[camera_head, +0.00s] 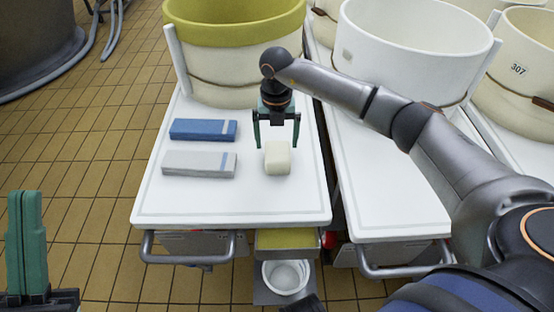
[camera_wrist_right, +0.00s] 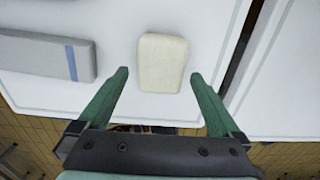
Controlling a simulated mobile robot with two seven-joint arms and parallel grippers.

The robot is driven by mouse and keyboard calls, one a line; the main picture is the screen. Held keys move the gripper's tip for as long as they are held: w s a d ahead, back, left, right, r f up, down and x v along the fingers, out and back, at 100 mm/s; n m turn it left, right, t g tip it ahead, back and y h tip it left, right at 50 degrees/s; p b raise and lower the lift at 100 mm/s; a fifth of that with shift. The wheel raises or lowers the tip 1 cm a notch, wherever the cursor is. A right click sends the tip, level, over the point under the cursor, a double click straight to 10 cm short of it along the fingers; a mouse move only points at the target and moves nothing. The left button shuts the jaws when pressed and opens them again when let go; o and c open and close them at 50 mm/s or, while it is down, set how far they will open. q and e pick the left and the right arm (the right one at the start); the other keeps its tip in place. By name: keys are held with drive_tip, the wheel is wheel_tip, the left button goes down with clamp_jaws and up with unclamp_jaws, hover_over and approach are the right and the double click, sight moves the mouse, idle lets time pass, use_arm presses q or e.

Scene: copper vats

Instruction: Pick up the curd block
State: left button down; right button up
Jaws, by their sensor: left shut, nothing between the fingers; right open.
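The curd block (camera_head: 278,158) is a small cream-white block with rounded edges on the white cart top, right of two flat boxes. It also shows in the right wrist view (camera_wrist_right: 162,62), just beyond the fingertips and roughly centred between them. My right gripper (camera_head: 277,146) is open and empty, with its green fingers pointing down above and just behind the block in the head view. In the right wrist view its fingertips (camera_wrist_right: 159,74) are spread wider than the block. I see no contact. My left gripper (camera_head: 25,195) is shut and empty at the lower left, away from the cart.
A blue box (camera_head: 203,130) and a grey box (camera_head: 199,163) lie left of the block. A yellow-rimmed vat (camera_head: 235,60) stands behind, a white vat (camera_head: 415,50) on the neighbouring cart. The cart's front top is clear. A white bucket (camera_head: 286,277) is below.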

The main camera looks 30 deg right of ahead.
sight(277, 150)
wheel_tip(277, 150, down, 6)
drive_tip(key=shift+s+r+b, duration=0.1)
drive_tip(key=shift+r+b, duration=0.05)
drive_tip(key=shift+b, duration=0.85)
drive_tip(key=shift+c, duration=0.2)
drive_tip(key=shift+r, duration=0.15)
drive_tip(key=c, duration=1.5)
